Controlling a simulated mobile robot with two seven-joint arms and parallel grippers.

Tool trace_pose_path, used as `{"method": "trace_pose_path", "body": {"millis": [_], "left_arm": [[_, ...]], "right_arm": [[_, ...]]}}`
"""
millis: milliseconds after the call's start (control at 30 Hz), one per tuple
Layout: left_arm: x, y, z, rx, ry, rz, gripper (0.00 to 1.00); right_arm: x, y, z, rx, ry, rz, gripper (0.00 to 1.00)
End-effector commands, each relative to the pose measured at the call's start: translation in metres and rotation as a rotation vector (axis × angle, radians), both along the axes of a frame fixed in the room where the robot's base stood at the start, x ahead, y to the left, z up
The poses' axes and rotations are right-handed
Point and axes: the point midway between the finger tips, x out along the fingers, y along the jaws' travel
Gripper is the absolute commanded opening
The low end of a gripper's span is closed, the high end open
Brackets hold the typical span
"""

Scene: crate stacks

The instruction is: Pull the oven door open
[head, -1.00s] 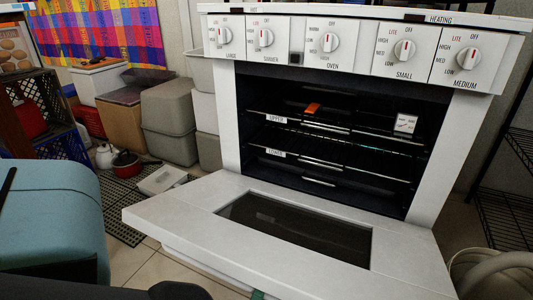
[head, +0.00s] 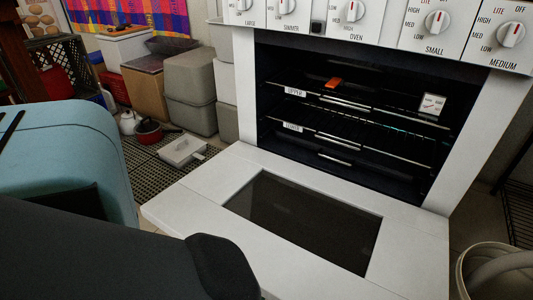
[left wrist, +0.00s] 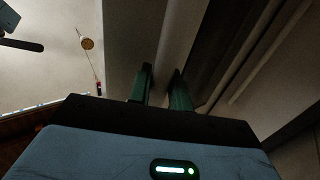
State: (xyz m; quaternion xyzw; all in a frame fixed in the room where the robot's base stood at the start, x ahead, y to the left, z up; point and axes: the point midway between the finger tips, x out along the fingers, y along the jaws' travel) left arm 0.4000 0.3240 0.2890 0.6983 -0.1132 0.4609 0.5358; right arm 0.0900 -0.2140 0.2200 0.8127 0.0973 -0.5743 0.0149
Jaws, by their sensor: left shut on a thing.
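The white oven (head: 238,95) stands in front of me in the head view, its dark inside and racks exposed. Its door (head: 195,185) is folded down, close to level, with the dark window (head: 300,220) facing up. Part of the door's near edge is hidden behind my dark arm and the picture's lower edge. In the left wrist view my left gripper (left wrist: 162,85) has its two green fingers closed on a grey part that appears to be the oven door (left wrist: 158,50). The fingers do not show in the head view. My right gripper is not in view.
An orange item (head: 334,83) and a white card (head: 432,104) are in the oven. A red pot (head: 148,131), a white kettle (head: 129,121) and grey bins (head: 188,90) stand back left. A white bucket (head: 463,270) is at the lower right.

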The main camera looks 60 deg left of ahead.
Motion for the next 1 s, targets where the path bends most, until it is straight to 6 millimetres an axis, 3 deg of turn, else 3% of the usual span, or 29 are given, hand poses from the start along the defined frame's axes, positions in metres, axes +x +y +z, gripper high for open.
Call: {"method": "trace_pose_path", "body": {"millis": [700, 733, 800, 900, 1000], "left_arm": [[0.0012, 0.0041, -0.0062, 0.001, -0.006, 0.005, 0.0], [0.0011, 0.0042, -0.0062, 0.001, -0.006, 0.005, 0.21], [0.0009, 0.0039, -0.0061, 0.001, -0.006, 0.005, 0.3], [-0.0001, 0.0029, -0.0065, 0.001, -0.006, 0.003, 0.4], [-0.001, 0.0021, -0.0069, 0.001, -0.005, 0.002, 0.4]], "right_arm": [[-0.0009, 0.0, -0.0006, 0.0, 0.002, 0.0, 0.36], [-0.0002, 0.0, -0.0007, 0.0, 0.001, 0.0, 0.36], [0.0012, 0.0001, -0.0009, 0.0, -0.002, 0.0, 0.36], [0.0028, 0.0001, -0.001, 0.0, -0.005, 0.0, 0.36], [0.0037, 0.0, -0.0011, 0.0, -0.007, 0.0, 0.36]]}}
